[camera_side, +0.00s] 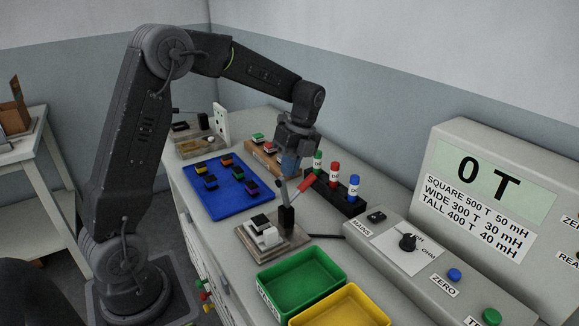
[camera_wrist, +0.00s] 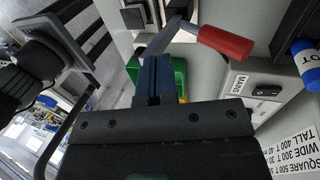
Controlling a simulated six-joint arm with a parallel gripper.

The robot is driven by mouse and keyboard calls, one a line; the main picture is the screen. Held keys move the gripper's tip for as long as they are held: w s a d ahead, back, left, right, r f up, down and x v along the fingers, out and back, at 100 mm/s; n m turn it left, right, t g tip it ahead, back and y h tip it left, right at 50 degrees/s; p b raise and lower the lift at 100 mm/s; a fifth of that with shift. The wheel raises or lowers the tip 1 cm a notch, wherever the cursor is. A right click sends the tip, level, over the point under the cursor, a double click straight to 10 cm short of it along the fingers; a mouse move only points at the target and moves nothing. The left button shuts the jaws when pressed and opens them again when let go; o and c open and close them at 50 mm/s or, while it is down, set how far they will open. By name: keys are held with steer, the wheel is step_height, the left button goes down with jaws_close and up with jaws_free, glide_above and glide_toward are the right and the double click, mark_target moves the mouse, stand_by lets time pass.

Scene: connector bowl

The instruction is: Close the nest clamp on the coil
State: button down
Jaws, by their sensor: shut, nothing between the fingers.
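The nest (camera_side: 262,238) is a small flat base on the bench, with a white block (camera_side: 268,238) and a black-topped piece, seemingly the coil (camera_side: 260,221), on it. The clamp has a dark post (camera_side: 287,219) and a metal lever with a red handle (camera_side: 307,184) that points up and right, raised off the base. In the wrist view the red handle (camera_wrist: 226,43) lies right of my fingers. My gripper (camera_side: 289,165), with blue fingers (camera_wrist: 153,80), is shut and empty, just above and behind the handle, pointing down. Contact with the lever cannot be told.
A blue tray (camera_side: 243,205) with several coloured parts lies left. A black rack (camera_side: 345,204) of green, red and blue cylinders stands close right of my gripper. Green (camera_side: 318,262) and yellow (camera_side: 361,291) bins stand in front. A meter console (camera_side: 437,262) stands right.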

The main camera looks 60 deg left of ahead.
stand_by(0.4)
steer(key=shift+s+t, duration=0.35)
steer(key=shift+t, duration=0.05)
steer(key=shift+s+t, duration=1)
steer(key=shift+s, duration=0.05)
steer(key=shift+t, duration=0.9)
steer(key=s+f, duration=0.1)
steer(key=s, duration=0.1)
steer(key=s+f, duration=0.2)
steer(key=s, duration=0.1)
steer(key=s+f, duration=0.1)
steer(key=s, duration=0.1)
steer(key=shift+s+f, duration=0.25)
steer(key=shift+f, duration=0.1)
steer(key=shift+s+f, duration=0.4)
steer(key=shift+f, duration=0.45)
steer(key=shift+s+f, duration=0.35)
steer(key=shift+f, duration=0.5)
